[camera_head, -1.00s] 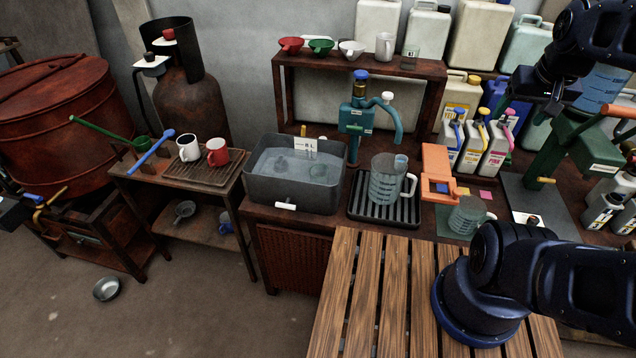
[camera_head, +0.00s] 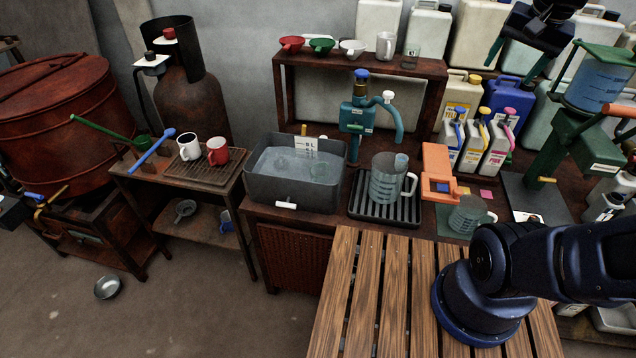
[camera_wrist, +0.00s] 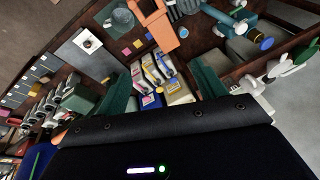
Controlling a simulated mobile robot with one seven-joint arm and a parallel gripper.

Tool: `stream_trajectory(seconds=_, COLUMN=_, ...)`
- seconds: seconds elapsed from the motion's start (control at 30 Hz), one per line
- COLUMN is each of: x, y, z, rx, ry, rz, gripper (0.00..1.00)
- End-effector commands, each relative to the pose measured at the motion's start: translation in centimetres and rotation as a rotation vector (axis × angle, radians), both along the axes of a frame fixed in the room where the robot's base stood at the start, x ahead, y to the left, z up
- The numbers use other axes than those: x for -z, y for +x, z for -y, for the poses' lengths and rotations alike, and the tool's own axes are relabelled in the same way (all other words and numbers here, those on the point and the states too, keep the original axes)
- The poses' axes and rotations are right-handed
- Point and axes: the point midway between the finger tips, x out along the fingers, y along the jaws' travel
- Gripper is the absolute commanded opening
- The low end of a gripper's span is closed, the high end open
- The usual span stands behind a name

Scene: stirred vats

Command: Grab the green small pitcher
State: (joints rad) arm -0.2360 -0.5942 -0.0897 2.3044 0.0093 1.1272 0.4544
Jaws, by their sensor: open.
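No plainly green pitcher stands out. A small see-through greyish-green pitcher (camera_head: 467,214) stands on a green mat on the bench, right of the drip tray; it also shows in the wrist view (camera_wrist: 121,18). A larger clear pitcher with marks (camera_head: 386,180) stands on the black ribbed tray. A green funnel-like vessel (camera_head: 321,46) and a small clear cup (camera_head: 410,58) sit on the shelf. My gripper (camera_head: 521,55) is high at the upper right, open and empty, away from all of these. Its green fingers (camera_wrist: 163,88) are spread in the wrist view.
An orange device (camera_head: 437,168), several labelled bottles (camera_head: 470,145) and a green stand with a blue hopper (camera_head: 592,90) crowd the right. The slatted wooden top (camera_head: 365,290) is largely clear.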

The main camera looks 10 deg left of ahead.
Motion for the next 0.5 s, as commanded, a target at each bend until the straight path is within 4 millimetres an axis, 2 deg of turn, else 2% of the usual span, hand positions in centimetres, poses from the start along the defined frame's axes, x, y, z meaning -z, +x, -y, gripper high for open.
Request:
stream_trajectory(seconds=0.27, x=-1.2, y=4.8, z=-5.0, rx=0.231, ry=0.096, rz=-0.14, gripper=0.7)
stream_trajectory(seconds=0.5, x=-1.5, y=8.3, z=-10.4, rx=0.454, ry=0.123, rz=-0.251, gripper=0.7)
